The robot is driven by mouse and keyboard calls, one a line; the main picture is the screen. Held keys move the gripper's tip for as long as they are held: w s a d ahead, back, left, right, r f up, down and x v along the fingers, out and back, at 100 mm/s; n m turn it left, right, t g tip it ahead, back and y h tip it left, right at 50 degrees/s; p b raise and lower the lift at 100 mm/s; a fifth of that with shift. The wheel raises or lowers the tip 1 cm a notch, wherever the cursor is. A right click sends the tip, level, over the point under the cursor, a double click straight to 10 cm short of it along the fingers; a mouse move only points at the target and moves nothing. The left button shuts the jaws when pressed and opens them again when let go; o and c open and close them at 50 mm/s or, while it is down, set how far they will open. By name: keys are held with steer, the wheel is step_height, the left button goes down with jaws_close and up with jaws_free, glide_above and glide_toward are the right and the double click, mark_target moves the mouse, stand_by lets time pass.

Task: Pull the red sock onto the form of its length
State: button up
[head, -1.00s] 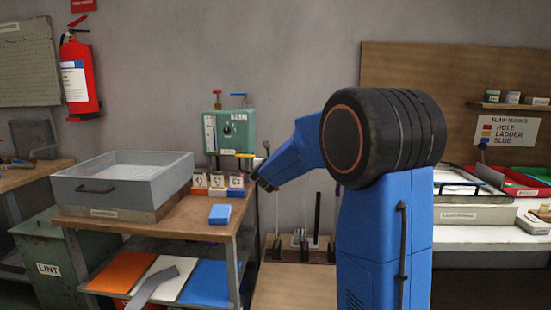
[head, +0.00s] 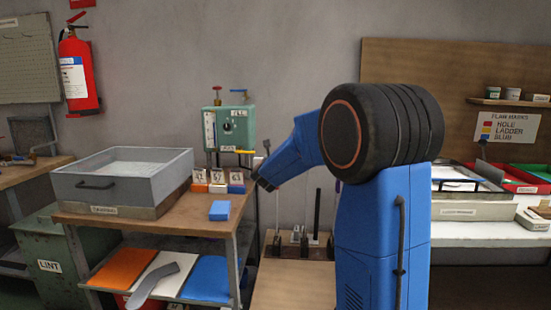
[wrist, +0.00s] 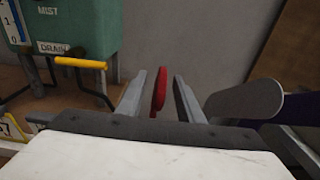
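My gripper (wrist: 160,90) shows in the wrist view with its two fingers apart. A narrow red piece (wrist: 159,90), probably the red sock seen edge-on, shows between the fingers with a gap on each side. I cannot tell how deep it sits or whether a form is inside it. In the head view my gripper (head: 264,184) is left of the standing forms, and no red sock is plain there. A grey, round-ended flat form (wrist: 245,100) stands right of the fingers in the wrist view. A black form (head: 317,210) stands on a base in the head view.
A green mist box (head: 234,128) with a yellow drain handle (wrist: 80,63) is behind and left. Numbered cards (head: 201,176), a blue block (head: 220,210) and a grey tray (head: 120,180) are on the bench.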

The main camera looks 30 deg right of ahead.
steer(key=v, duration=1.7)
steer(key=shift+s, duration=0.1)
